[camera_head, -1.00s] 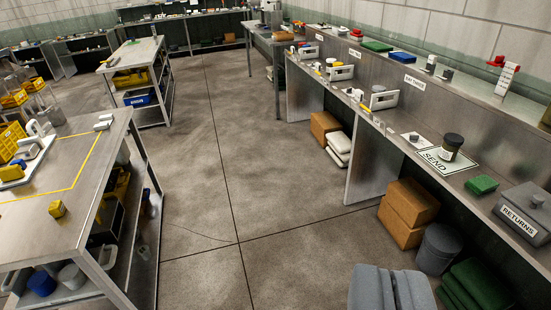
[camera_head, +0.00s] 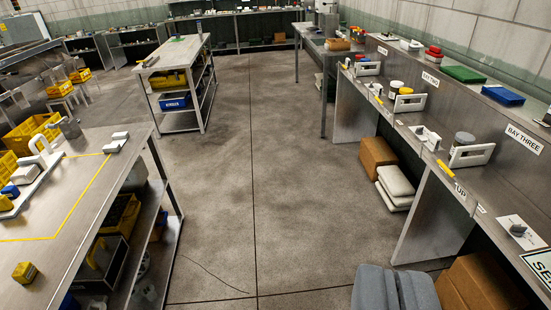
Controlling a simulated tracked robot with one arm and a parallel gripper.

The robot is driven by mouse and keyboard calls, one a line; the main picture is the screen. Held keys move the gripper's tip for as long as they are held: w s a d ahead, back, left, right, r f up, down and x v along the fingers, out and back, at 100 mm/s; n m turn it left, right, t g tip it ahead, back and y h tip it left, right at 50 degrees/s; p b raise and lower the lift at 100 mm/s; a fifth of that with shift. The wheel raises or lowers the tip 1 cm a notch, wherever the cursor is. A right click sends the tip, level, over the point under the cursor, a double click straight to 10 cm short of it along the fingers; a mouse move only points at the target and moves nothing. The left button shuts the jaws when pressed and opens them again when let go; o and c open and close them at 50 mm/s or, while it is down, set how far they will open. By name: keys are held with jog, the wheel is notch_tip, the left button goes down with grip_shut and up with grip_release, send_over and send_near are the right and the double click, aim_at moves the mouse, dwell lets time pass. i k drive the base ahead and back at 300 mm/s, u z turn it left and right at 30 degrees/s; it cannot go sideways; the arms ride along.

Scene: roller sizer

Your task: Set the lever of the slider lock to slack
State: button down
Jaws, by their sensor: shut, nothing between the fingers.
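My gripper (camera_head: 395,289) shows at the bottom edge, right of centre, as two grey fingers side by side, closed and empty above the floor. I cannot tell which fitting is the slider lock or make out its lever. On the left bench, a white device (camera_head: 36,163) with an arched handle stands beside yellow and blue blocks. Along the right counter are white slotted fixtures (camera_head: 471,155), (camera_head: 409,103) and a small white piece with a grey knob (camera_head: 425,138). A white card with a grey knob (camera_head: 518,230) lies nearer.
The left bench (camera_head: 95,225) has a yellow taped outline. The right counter (camera_head: 440,142) has a BAY THREE label (camera_head: 523,138). White sacks (camera_head: 395,187) and cardboard boxes (camera_head: 377,157) stand beneath it. A trolley table (camera_head: 172,52) stands farther back. The aisle floor (camera_head: 265,180) is clear.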

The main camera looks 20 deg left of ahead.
aim_at(64, 118)
jog(key=u, duration=0.2)
jog(key=i, duration=1.3)
jog(key=u, duration=0.65)
jog(key=i, duration=1.3)
jog(key=u, duration=0.75)
jog(key=i, duration=1.25)
jog(key=u, duration=0.3)
